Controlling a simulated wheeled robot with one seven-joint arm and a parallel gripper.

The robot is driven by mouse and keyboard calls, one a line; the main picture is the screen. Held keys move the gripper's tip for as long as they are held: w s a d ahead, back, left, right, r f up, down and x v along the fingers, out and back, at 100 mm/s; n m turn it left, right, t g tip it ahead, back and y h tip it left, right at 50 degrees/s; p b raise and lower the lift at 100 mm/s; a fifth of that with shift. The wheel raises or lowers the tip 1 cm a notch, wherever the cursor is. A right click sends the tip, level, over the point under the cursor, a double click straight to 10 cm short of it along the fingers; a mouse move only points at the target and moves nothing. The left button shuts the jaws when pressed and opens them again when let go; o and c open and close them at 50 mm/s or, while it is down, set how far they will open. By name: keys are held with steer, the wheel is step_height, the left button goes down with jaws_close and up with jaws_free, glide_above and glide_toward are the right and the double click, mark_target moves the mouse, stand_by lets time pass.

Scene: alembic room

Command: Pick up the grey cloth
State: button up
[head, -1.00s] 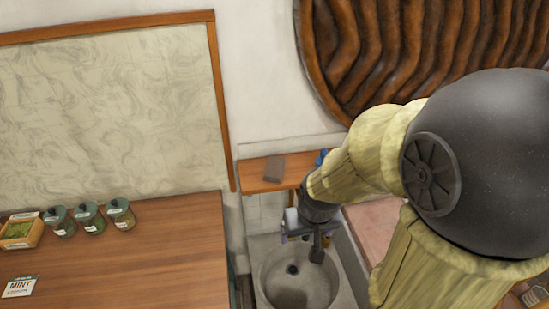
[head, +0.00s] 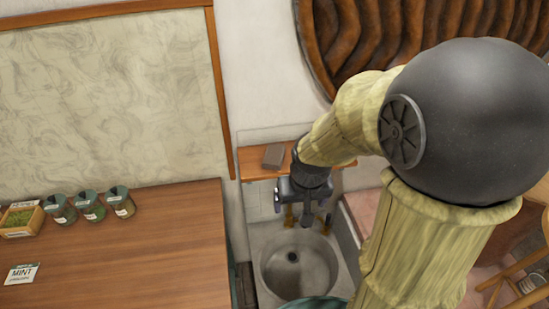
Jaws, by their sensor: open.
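A small grey, flat-sided item (head: 273,156), likely the folded grey cloth, lies on a narrow wooden shelf (head: 254,169) against the back wall. My gripper (head: 306,216) points down over the back edge of the sink, open and empty. It is in front of the shelf, right of and below the grey item in the picture, and apart from it. The wrist hides part of the shelf to the right of the item. The fingers are small and dark, so their exact spread is hard to see.
A stone sink (head: 299,268) with brass taps (head: 289,216) lies below my gripper. A wooden counter (head: 130,255) on the left holds several spice jars (head: 90,206), a herb box (head: 20,219) and a mint card (head: 21,274). A wooden chair (head: 515,285) stands at lower right.

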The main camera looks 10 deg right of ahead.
steer(key=w+a+r+m+b, duration=0.1)
steer(key=w+m+b, duration=0.1)
steer(key=w, duration=1.2)
steer(key=w+a+r+m+h+b, duration=0.1)
steer(key=w+r+m+b, duration=0.1)
steer(key=w, duration=1.2)
steer(key=shift+w+b, duration=0.15)
steer(key=shift+b, duration=0.5)
steer(key=shift+f, duration=0.1)
steer(key=p, duration=0.3)
glide_above(274, 154)
steer(key=s, duration=0.2)
steer(key=f, duration=0.7)
steer(key=a+f, duration=0.1)
steer(key=f, duration=0.3)
steer(key=shift+f, duration=0.35)
steer(key=shift+w+d+p+x, duration=0.15)
steer(key=shift+p+x, duration=0.45)
steer(key=shift+x, duration=0.7)
steer(key=shift+w+d+p+x, duration=0.15)
steer(key=shift+p+x, duration=0.45)
steer(key=shift+x, duration=0.7)
steer(key=shift+r, duration=0.1)
